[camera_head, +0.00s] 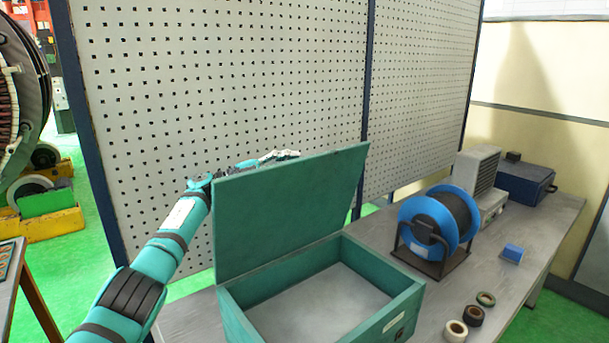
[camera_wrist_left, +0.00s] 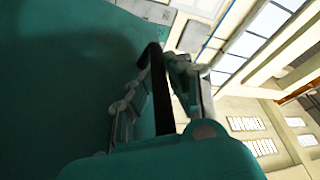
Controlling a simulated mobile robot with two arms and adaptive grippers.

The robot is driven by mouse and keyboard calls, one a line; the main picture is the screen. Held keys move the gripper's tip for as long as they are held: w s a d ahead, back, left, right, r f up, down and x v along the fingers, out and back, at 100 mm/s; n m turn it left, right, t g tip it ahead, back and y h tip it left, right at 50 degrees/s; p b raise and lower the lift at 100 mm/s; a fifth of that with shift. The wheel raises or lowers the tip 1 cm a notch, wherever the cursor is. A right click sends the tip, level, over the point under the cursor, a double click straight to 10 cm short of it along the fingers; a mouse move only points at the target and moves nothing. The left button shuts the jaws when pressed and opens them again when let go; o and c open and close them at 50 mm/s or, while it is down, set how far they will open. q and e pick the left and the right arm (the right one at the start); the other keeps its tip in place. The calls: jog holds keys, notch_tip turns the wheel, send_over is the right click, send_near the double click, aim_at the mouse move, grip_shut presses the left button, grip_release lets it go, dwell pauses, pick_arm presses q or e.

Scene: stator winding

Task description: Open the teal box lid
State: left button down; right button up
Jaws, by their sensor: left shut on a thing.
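The teal box (camera_head: 375,328) stands on the grey table, and its empty inside shows. Its lid (camera_head: 290,210) stands raised, close to upright, along the box's far left side. My left arm comes in from the left, and my left gripper (camera_head: 265,160) is at the lid's top edge, partly hidden behind the lid. In the left wrist view the lid's teal face (camera_wrist_left: 60,80) fills the left side. There my left gripper (camera_wrist_left: 165,62) is shut on the lid, with a dark strip between its fingers. My right gripper is in neither view.
A blue cable reel (camera_head: 412,215) on a dark stand is right of the box. Several tape rolls (camera_head: 473,315) lie near the table's front edge. A grey unit (camera_head: 477,170) and a dark blue case (camera_head: 525,183) stand farther back. A perforated panel (camera_head: 220,90) rises behind the lid.

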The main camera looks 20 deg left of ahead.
pick_arm(q)
jog(key=shift+w+a+n+t, duration=0.15)
jog(key=shift+w+a+n, duration=0.25)
jog(key=shift+a, duration=0.2)
jog(key=shift+w+a+n+t, duration=0.15)
jog(key=shift+w+a+n, duration=0.2)
jog(key=shift+a, duration=0.2)
jog(key=c, duration=1.3)
grip_release()
jog(key=shift+a, duration=0.1)
jog(key=v, duration=1.1)
jog(key=shift+s+a+f, duration=0.15)
jog(key=shift+s+a, duration=0.1)
jog(key=shift+a, duration=0.05)
